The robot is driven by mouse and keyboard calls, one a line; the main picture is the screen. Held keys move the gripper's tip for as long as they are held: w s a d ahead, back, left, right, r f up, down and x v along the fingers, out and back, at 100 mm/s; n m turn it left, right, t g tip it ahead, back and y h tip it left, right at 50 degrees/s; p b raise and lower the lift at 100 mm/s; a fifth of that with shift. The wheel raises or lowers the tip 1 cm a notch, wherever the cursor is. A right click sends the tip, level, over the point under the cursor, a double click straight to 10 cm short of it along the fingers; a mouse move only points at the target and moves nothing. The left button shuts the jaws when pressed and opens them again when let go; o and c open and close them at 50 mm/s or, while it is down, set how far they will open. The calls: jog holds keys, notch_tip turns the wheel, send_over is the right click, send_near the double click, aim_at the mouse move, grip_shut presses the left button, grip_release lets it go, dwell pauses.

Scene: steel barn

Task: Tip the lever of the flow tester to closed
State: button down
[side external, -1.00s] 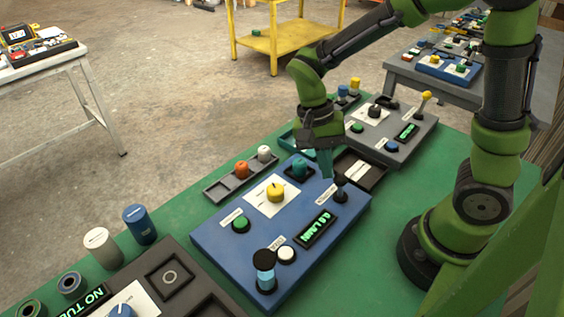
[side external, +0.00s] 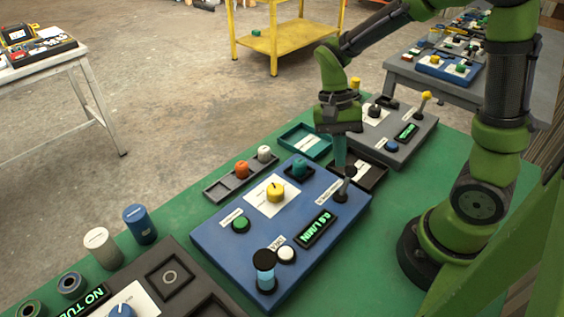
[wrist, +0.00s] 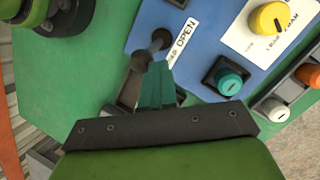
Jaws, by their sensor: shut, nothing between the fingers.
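The flow tester is a blue box (side external: 225,248) on the green table, with a yellow knob (side external: 275,192), a green button (side external: 240,224) and a lit green display (side external: 316,228). Its lever (side external: 350,173) has a black knob on a thin stem and stands tilted at the box's far right corner.
A dark tray (side external: 371,178) and a teal tray (side external: 301,138) lie behind the box. A grey rack (side external: 218,190) with orange and white knobs is at its left. A grey panel (side external: 420,140) stands further back. Bare green table (side external: 385,230) is at the right.

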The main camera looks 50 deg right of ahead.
jog(key=shift+s+d+f, duration=0.1)
jog(key=shift+d, duration=0.1)
dwell(0.3)
jog(key=shift+a+f, duration=0.35)
jog(key=shift+a, duration=0.35)
jog(key=shift+w+a+r, duration=0.1)
jog(key=shift+w+a, duration=0.05)
jog(key=shift+w, duration=0.1)
jog(key=w+d+r, duration=0.3)
jog(key=w+r, duration=0.3)
jog(key=r, duration=0.4)
jog(key=s+a+r+n+t, duration=0.4)
jog(key=s+n+t, duration=0.2)
jog(key=s+t, duration=0.3)
jog(key=shift+s+a+r+t+y, duration=0.3)
jog(key=shift+a+r+t, duration=0.1)
jog(key=shift+t, duration=0.4)
